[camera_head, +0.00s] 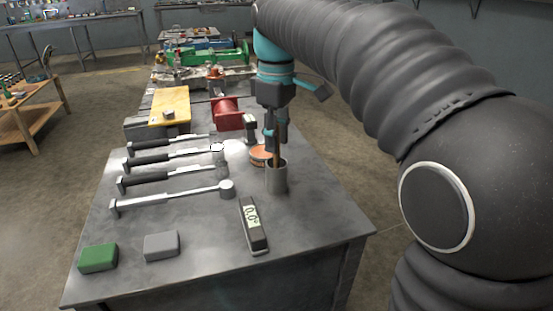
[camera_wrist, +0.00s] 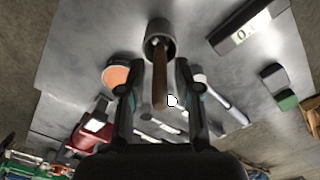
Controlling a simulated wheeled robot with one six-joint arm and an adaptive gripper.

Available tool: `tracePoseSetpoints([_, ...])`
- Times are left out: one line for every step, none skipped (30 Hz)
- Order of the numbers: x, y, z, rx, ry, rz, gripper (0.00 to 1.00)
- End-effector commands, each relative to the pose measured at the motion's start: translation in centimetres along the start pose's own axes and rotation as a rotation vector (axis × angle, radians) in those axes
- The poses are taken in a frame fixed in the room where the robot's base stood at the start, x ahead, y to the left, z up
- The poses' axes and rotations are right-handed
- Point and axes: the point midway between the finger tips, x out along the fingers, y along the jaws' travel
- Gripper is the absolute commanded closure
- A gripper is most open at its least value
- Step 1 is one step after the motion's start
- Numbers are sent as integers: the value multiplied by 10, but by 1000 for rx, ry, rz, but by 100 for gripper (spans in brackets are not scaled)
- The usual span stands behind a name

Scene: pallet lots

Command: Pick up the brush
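The brush (camera_wrist: 160,78) shows as a brown wooden handle standing in a grey metal cup (camera_head: 277,178) near the table's right edge. The cup also shows at the top of the wrist view (camera_wrist: 160,34). The brush's lower end is hidden inside the cup. My gripper (camera_wrist: 157,64) is open, with one finger on each side of the handle and gaps between. In the head view my gripper (camera_head: 276,138) points down just above the cup, partly covering the handle.
Beside the cup are an orange-topped round tin (camera_head: 260,155) and a digital gauge (camera_head: 253,227). Several long wrenches (camera_head: 170,198) lie to the left. A green block (camera_head: 98,258) and a grey block (camera_head: 161,246) sit in front. A red vise-like object (camera_head: 228,113) stands behind.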

Motion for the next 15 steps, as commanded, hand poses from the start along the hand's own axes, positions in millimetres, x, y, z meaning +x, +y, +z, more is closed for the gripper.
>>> tracePoseSetpoints([0, 0, 0, 0, 0, 0, 87])
tracePoseSetpoints([0, 0, 0, 0, 0, 0, 95])
tracePoseSetpoints([0, 0, 0, 0, 0, 0, 100])
tracePoseSetpoints([0, 0, 0, 0, 0, 0, 100])
tracePoseSetpoints([0, 0, 0, 0, 0, 0, 100])
tracePoseSetpoints([0, 0, 0, 0, 0, 0, 100])
tracePoseSetpoints([0, 0, 0, 0, 0, 0, 100])
tracePoseSetpoints([0, 0, 0, 0, 0, 0, 100])
tracePoseSetpoints([0, 0, 0, 0, 0, 0, 100])
tracePoseSetpoints([0, 0, 0, 0, 0, 0, 100])
tracePoseSetpoints([0, 0, 0, 0, 0, 0, 100])
tracePoseSetpoints([0, 0, 0, 0, 0, 0, 100])
tracePoseSetpoints([-1, 0, 0, 0, 0, 0, 100])
tracePoseSetpoints([-2, 0, 0, 0, 0, 0, 100])
tracePoseSetpoints([-5, 0, 0, 0, 0, 0, 100])
